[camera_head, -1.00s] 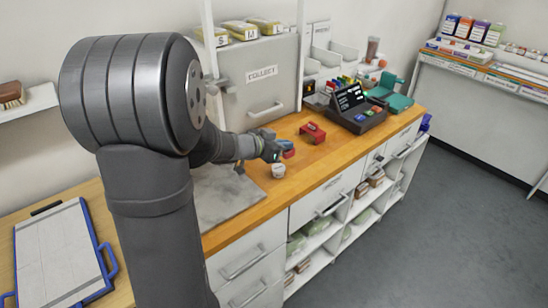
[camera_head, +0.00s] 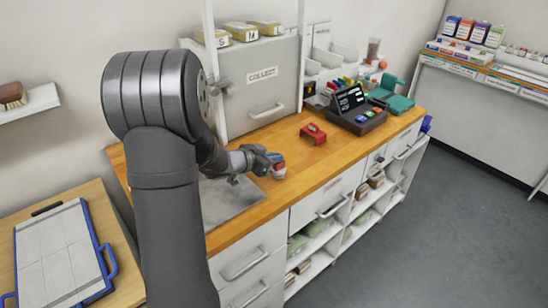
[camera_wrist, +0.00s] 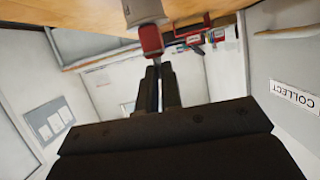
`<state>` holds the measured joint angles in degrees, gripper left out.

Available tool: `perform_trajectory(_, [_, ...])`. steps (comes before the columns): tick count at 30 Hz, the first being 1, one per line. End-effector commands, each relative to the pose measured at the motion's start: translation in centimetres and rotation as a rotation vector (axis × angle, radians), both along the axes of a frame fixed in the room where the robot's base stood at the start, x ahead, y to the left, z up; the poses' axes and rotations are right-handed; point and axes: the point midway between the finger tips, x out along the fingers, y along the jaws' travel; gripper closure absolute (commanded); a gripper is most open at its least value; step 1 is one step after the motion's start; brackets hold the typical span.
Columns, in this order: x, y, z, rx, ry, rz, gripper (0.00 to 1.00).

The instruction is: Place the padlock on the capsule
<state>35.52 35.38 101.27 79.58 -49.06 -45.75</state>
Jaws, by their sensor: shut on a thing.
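My gripper (camera_head: 274,159) is shut on the padlock (camera_wrist: 150,39), a small red block seen at the fingertips in the wrist view. The capsule (camera_head: 279,174), a small white round container, stands on the wooden counter just below the gripper in the head view. In the wrist view, the picture is upside down and the capsule (camera_wrist: 145,11) shows as a pale cylinder directly beyond the padlock. The padlock is over the capsule and looks very close to it; I cannot tell whether they touch. The gripper partly hides the padlock in the head view.
A red bracket-like object (camera_head: 313,133) lies on the counter (camera_head: 331,159) behind and to the right. A dark terminal (camera_head: 356,112) stands farther right. A grey mat (camera_head: 228,199) lies left of the capsule, and the grey COLLECT cabinet (camera_head: 262,88) stands behind. The counter's front edge is close.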

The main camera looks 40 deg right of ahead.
Motion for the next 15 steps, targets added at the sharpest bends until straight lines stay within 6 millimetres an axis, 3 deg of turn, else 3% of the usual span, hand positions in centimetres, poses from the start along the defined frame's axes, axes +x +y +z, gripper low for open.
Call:
perform_trajectory(1, [-0.01,0.01,-0.17,0.001,0.001,0.0,0.93])
perform_trajectory(4, [-0.01,0.01,-0.12,0.0,0.001,0.0,0.73])
perform_trajectory(15, [0.0,0.06,0.37,0.0,-0.002,-0.001,0.73])
